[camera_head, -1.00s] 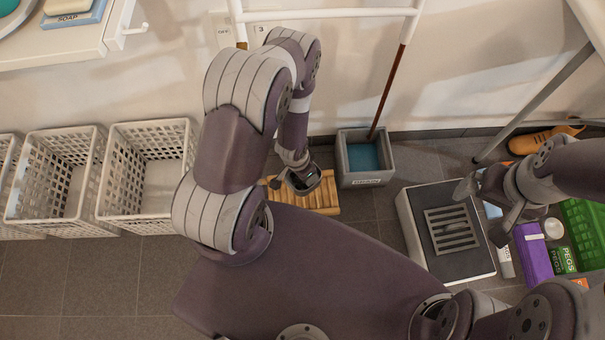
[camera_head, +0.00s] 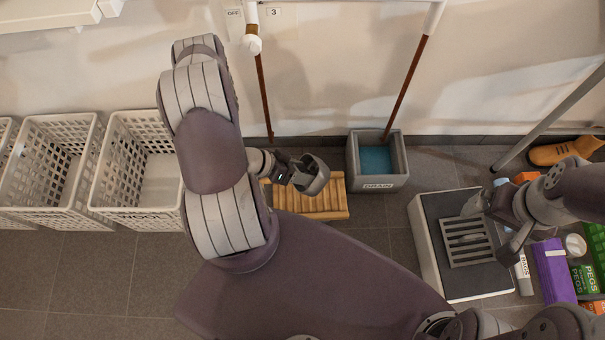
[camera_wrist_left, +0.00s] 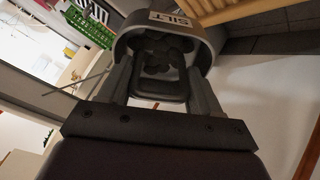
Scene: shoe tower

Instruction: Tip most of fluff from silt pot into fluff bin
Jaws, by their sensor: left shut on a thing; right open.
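My left gripper (camera_head: 292,172) is shut on the grey silt pot (camera_head: 315,178), which it holds over the wooden slatted rack. In the left wrist view the pot (camera_wrist_left: 190,22) carries a "SILT" label, and dark rounded lumps (camera_wrist_left: 160,50), seemingly the fluff, show inside it. The pot looks tilted; I cannot tell its exact angle. My right gripper (camera_head: 494,220) is open and empty, by the grated block. I cannot pick out any container marked as the fluff bin.
A grey box labelled "DRAIN" (camera_head: 377,184) with blue inside stands right of the slatted rack (camera_head: 325,205). White baskets (camera_head: 135,215) stand at left. A grated block (camera_head: 440,275), a purple box (camera_head: 553,270) and green peg boxes (camera_head: 586,280) are at right.

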